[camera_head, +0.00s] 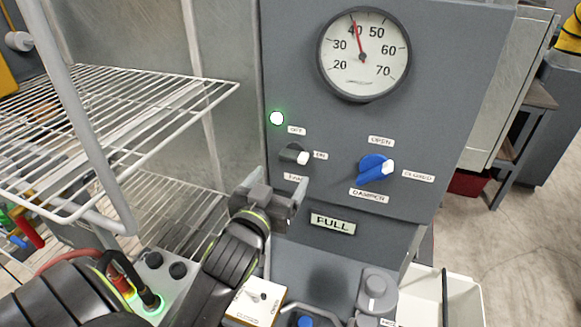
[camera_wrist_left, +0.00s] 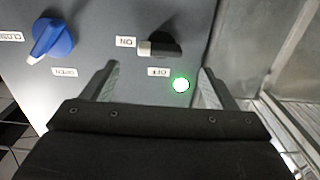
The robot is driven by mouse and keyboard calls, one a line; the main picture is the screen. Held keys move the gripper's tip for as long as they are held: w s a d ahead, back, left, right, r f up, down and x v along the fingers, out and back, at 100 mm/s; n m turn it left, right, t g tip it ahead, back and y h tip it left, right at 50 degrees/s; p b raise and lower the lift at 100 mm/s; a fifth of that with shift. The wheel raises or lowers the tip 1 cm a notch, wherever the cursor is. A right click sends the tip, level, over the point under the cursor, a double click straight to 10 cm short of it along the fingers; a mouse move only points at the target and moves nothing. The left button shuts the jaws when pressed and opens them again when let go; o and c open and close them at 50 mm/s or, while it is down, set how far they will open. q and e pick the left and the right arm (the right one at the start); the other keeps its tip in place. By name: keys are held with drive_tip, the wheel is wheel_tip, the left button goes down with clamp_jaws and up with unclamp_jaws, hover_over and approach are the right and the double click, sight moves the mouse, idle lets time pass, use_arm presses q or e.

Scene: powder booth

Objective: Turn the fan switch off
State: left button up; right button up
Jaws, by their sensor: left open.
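The fan switch (camera_head: 295,154) is a small dark rotary knob with a white-tipped pointer on the grey panel (camera_head: 430,120). Its pointer is toward the ON label, and the OFF label is above it. A green lamp (camera_head: 277,118) glows at its upper left. My left gripper (camera_head: 279,190) is open and empty, just below the switch and apart from it. In the left wrist view, which is upside down, the switch (camera_wrist_left: 160,45) lies beyond and between the fingertips (camera_wrist_left: 155,75). The right gripper is not in view.
A blue damper knob (camera_head: 373,169) sits right of the switch, its white tip toward CLOSED. A round gauge (camera_head: 364,54) is above. A white wire rack (camera_head: 110,110) stands at the left. Below are a box with a white plate (camera_head: 256,302) and a grey knob (camera_head: 376,287).

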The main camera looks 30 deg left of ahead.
sight(291, 159)
use_arm(q)
drive_tip(key=p+x, duration=0.1)
drive_tip(key=x, duration=0.4)
drive_tip(key=shift+w+a+r, duration=0.15)
drive_tip(key=shift+w+r, duration=0.05)
drive_tip(key=shift+w, duration=0.15)
drive_tip(key=shift+p+x, duration=0.3)
drive_tip(key=shift+x, duration=0.6)
drive_tip(key=shift+f, duration=0.1)
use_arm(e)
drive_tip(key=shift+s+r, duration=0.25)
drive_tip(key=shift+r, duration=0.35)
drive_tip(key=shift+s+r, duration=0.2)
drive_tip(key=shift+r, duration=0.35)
use_arm(q)
drive_tip(key=c, duration=1)
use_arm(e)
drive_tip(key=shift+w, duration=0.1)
